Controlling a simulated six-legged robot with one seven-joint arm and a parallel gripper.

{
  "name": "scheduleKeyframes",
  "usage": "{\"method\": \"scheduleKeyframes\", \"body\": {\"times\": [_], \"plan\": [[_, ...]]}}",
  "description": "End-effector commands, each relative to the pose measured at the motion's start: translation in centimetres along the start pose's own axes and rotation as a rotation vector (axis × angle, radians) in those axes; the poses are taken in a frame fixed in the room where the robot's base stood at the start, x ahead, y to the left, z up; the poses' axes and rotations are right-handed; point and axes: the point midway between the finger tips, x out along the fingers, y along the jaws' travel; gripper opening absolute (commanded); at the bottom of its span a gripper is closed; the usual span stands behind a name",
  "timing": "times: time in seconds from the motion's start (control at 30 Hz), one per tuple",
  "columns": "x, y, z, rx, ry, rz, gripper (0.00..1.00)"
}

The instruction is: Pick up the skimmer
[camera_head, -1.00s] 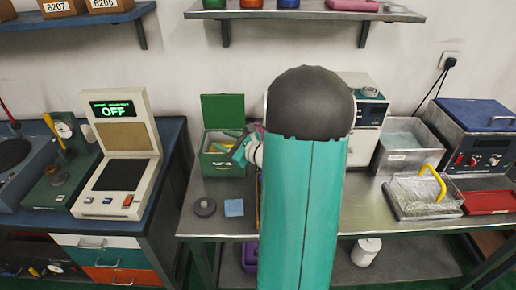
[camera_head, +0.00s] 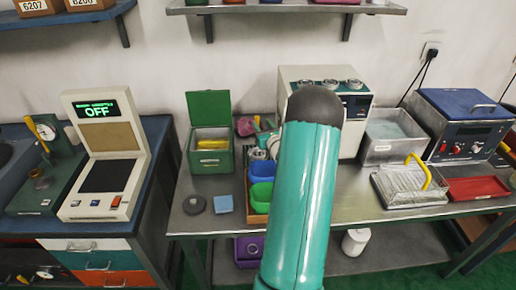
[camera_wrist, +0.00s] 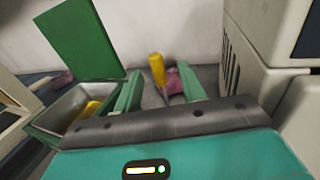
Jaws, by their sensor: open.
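I cannot tell for certain which thing is the skimmer. An upright yellow handle (camera_wrist: 157,68) on a dark shaft shows in the wrist view, ahead of my gripper (camera_wrist: 160,82) and between its fingers as seen there. My gripper is open, its two green fingers apart with nothing held. In the head view my teal arm hides the gripper. A wire basket (camera_head: 400,188) with a curved yellow handle (camera_head: 418,171) sits at the right of the bench, away from my arm.
A green box (camera_head: 211,160) with raised lid holds a yellow item. It also shows at left in the wrist view (camera_wrist: 108,45). A pink cloth-like item (camera_head: 245,126) lies behind. A cream machine (camera_head: 296,82) stands close right. A red tray (camera_head: 478,189) lies far right.

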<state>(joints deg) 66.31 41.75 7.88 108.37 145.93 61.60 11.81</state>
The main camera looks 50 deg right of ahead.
Motion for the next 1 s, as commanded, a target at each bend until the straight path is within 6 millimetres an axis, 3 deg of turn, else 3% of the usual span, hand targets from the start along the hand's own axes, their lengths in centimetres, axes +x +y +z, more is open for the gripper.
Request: {"method": "scheduleKeyframes", "body": {"times": [0.33, 0.6, 0.63, 0.83, 1.0], "plan": [[4.6, 0.4, 0.1, 0.0, -0.001, 0.001, 0.41], [5.1, 0.4, 0.1, 0.0, 0.0, 0.001, 0.41], [5.1, 0.4, 0.1, 0.0, 0.0, 0.001, 0.39], [5.1, 0.4, 0.1, 0.0, 0.0, 0.001, 0.0], [5.1, 0.4, 0.2, -0.001, -0.002, 0.001, 0.0]]}}
